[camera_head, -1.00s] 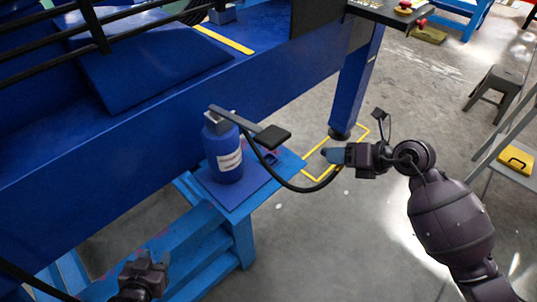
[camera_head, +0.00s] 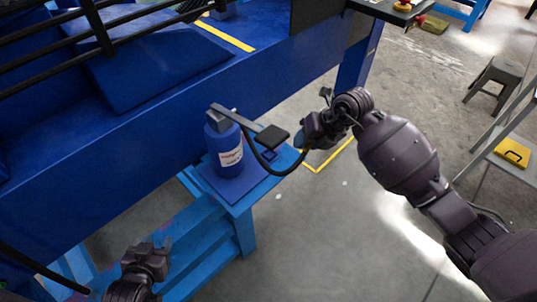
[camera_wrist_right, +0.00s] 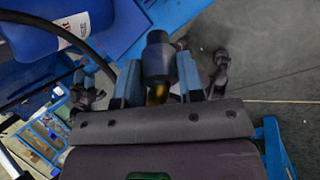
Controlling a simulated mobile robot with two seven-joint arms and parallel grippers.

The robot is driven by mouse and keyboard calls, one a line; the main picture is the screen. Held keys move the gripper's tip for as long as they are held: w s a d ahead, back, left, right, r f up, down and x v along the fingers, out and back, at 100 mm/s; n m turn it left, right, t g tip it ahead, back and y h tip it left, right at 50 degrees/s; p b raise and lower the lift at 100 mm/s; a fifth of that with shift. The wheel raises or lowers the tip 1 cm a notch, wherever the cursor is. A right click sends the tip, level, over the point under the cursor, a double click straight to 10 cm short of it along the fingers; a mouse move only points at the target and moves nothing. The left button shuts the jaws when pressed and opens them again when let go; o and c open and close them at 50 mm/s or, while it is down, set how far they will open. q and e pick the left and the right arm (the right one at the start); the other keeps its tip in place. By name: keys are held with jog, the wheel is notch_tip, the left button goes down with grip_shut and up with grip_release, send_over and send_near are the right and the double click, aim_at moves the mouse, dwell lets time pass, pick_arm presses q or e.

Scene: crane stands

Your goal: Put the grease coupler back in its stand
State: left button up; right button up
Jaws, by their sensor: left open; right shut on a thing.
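The grease coupler (camera_wrist_right: 157,58) is a dark cylinder with a brass-coloured part below it. It sits between the blue fingers of my right gripper (camera_wrist_right: 158,78), which is shut on it. In the head view, my right gripper (camera_head: 302,139) is just right of the blue table's corner, and the coupler is hard to make out there. A small dark blue fixture (camera_head: 269,154), which looks like the stand, is on the table to the left of the gripper, partly hidden by the hose. My left gripper (camera_head: 148,254) is open and empty at the bottom left, apart from the table.
A blue grease pump bottle (camera_head: 225,150) with a dark lever (camera_head: 271,136) stands on the small blue table (camera_head: 238,208). A black hose (camera_head: 264,165) loops from it toward my right gripper. A large blue beam (camera_head: 130,135) runs behind.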

jog(key=w+a+g+h+b, duration=0.6)
jog(key=a, duration=0.4)
jog(key=f+b, duration=0.1)
jog(key=f, duration=0.1)
jog(key=f+b, duration=0.1)
jog(key=f, duration=0.2)
jog(key=shift+w+d+f, duration=0.1)
jog(key=shift+w+d, duration=0.05)
jog(key=shift+d, duration=0.05)
jog(key=shift+a+f+b, duration=0.1)
jog(key=shift+f+b, duration=0.35)
jog(key=shift+f, duration=0.05)
pick_arm(q)
notch_tip(320, 180, down, 10)
jog(key=s, duration=0.1)
jog(key=shift+s, duration=0.2)
jog(key=shift+w, duration=0.1)
jog(key=shift+w+r, duration=0.2)
jog(key=shift+w, duration=0.05)
